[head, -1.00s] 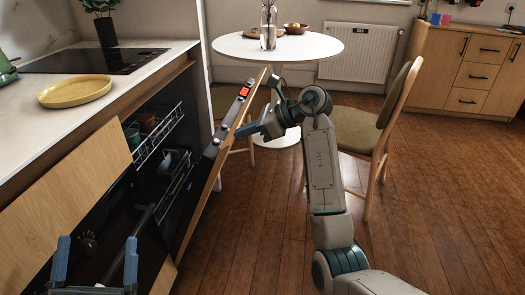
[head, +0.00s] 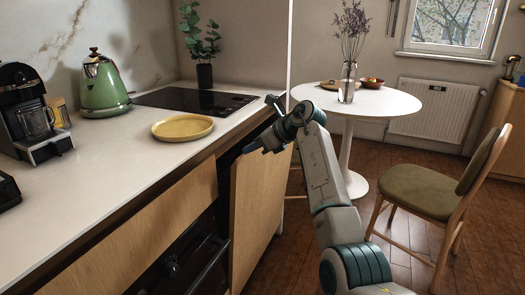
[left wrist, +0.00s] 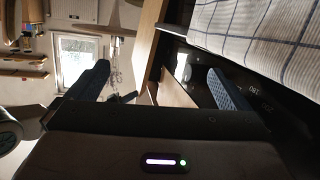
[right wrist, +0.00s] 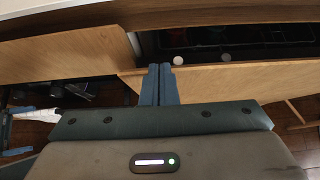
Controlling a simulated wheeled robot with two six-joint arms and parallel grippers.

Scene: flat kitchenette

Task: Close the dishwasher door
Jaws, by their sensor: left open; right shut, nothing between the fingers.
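The dishwasher door (head: 258,205), a wooden front panel, stands near upright in the head view, with a dark gap (head: 226,170) between it and the counter. It is ajar. My right gripper (head: 250,148) is shut and empty at the door's upper edge. In the right wrist view its fingers (right wrist: 159,84) overlap the door panel (right wrist: 225,82); exact contact is hard to tell. The dark opening (right wrist: 225,45) shows beyond the door's edge.
The counter (head: 110,165) holds a yellow plate (head: 182,128), green kettle (head: 103,85) and coffee machine (head: 30,115). A round white table (head: 410,100) and a chair (head: 430,190) stand right of my arm. A checked towel (left wrist: 260,30) hangs near my left gripper.

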